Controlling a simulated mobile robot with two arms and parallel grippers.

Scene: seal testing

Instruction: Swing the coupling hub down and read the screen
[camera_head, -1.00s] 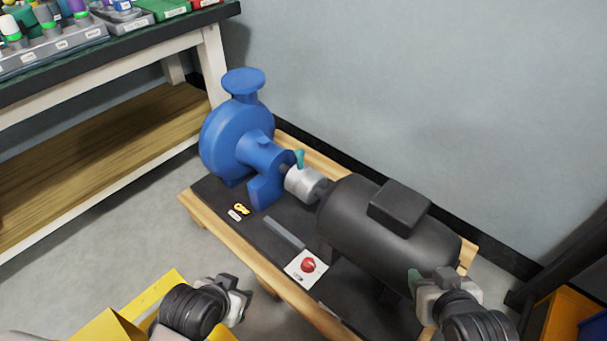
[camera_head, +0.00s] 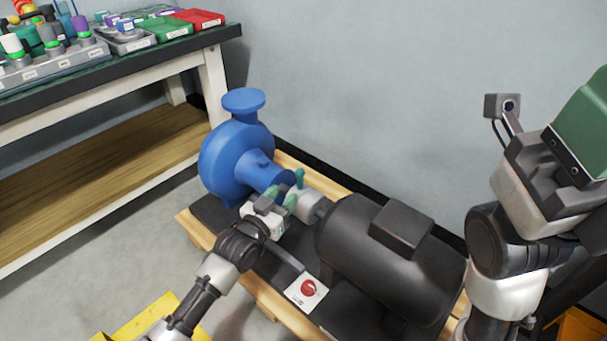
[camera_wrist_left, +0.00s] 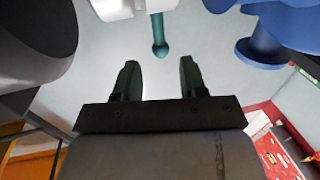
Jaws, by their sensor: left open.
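The coupling hub is the pale silver cylinder (camera_head: 304,204) between the blue pump (camera_head: 232,160) and the dark motor (camera_head: 385,258). A teal peg (camera_head: 299,178) stands up from it. My left gripper (camera_head: 282,200) is open and empty beside the hub, on its near side. In the left wrist view the peg (camera_wrist_left: 160,36) hangs from the white hub (camera_wrist_left: 125,8), just beyond the gap between my open fingers (camera_wrist_left: 160,80). My right gripper (camera_head: 580,140) is raised close at the right edge, partly cut off. No readable screen shows.
A white plate with a red button (camera_head: 307,290) sits at the front of the wooden-edged base. A workbench (camera_head: 120,62) with trays stands at the left. A grey wall is behind, and something yellow (camera_head: 150,312) is at the lower left.

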